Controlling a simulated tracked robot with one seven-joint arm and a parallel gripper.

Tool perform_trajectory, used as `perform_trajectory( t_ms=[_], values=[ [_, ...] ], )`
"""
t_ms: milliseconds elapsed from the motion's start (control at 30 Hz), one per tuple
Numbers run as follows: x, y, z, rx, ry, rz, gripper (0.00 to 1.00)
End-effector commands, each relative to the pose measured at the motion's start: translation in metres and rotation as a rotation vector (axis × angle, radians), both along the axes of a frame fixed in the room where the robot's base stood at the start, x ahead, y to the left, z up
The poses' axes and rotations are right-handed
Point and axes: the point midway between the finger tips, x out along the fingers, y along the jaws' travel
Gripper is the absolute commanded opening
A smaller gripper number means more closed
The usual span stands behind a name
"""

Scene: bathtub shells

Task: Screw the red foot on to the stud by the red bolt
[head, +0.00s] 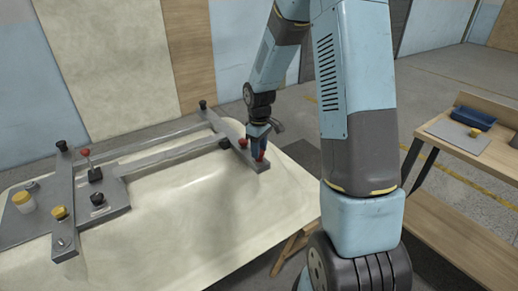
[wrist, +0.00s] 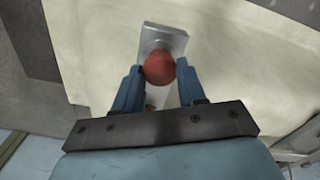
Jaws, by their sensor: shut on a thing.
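My gripper (head: 259,150) is at the right end of the grey metal frame, over the end of its cross bar (head: 262,167). In the wrist view its two blue fingers (wrist: 159,74) are shut on the red foot (wrist: 159,67), a round red knob, one finger on each side. The foot is over the grey bar end (wrist: 165,37); the stud is hidden beneath it, so I cannot tell how far the foot sits on the thread. A small red part, perhaps the red bolt (head: 243,143), shows just left of the gripper in the head view.
The frame lies across a cream tub shell (head: 190,225). Black knobs, a red-topped lever (head: 86,160) and yellow-capped parts (head: 22,200) stand on its left. A wooden bench (head: 470,190) with a blue tray (head: 474,118) is at right. Grey floor lies between.

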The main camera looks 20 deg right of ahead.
Motion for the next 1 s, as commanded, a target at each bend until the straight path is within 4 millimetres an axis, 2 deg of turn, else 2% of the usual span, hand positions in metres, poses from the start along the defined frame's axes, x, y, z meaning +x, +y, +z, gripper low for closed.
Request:
perform_trajectory(
  t_ms=[133, 167, 467, 633, 733, 1000],
  values=[
    [0.0003, -0.0002, 0.0003, 0.0, -0.001, 0.002, 0.05],
    [0.0003, -0.0002, 0.0003, 0.0, -0.001, 0.002, 0.42],
    [0.0001, -0.0002, 0.0002, -0.001, -0.001, 0.004, 0.7],
    [0.0001, -0.0001, 0.0001, 0.0, 0.0, 0.005, 0.69],
    [0.0001, -0.0001, 0.0001, 0.0, 0.0, 0.005, 0.61],
    [0.0, -0.0004, 0.0, 0.0, 0.0, 0.038, 0.61]
  ],
)
